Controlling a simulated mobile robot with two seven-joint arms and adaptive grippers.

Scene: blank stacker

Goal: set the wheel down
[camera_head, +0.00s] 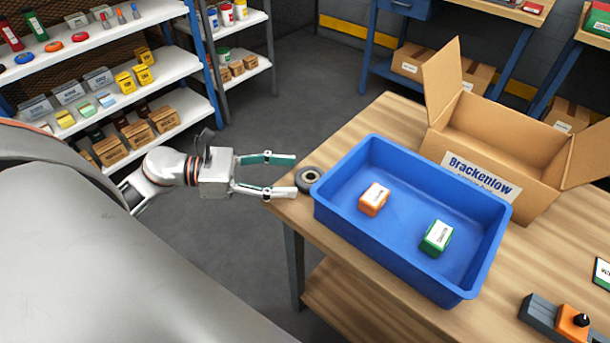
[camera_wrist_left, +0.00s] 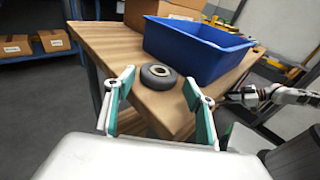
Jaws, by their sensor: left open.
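The wheel (camera_head: 308,179) is a small dark grey ring with a lighter hub. It lies flat on the wooden table (camera_head: 345,250), near its left corner and just left of the blue bin. It also shows in the left wrist view (camera_wrist_left: 158,77), just beyond the fingertips. My left gripper (camera_head: 296,175) is open and empty, its two fingers pointing at the wheel, one toward each side of it. In the wrist view, the wheel appears between the spread fingers (camera_wrist_left: 159,84). My right arm shows small at the right of the wrist view, with its gripper (camera_wrist_left: 240,98) too small to read.
The blue bin (camera_head: 345,214) holds an orange box (camera_head: 373,199) and a green box (camera_head: 437,237). An open cardboard box (camera_head: 500,150) stands behind it. A control box (camera_head: 556,317) is at the lower right. Stocked shelves (camera_head: 180,65) stand at the left, with open floor between.

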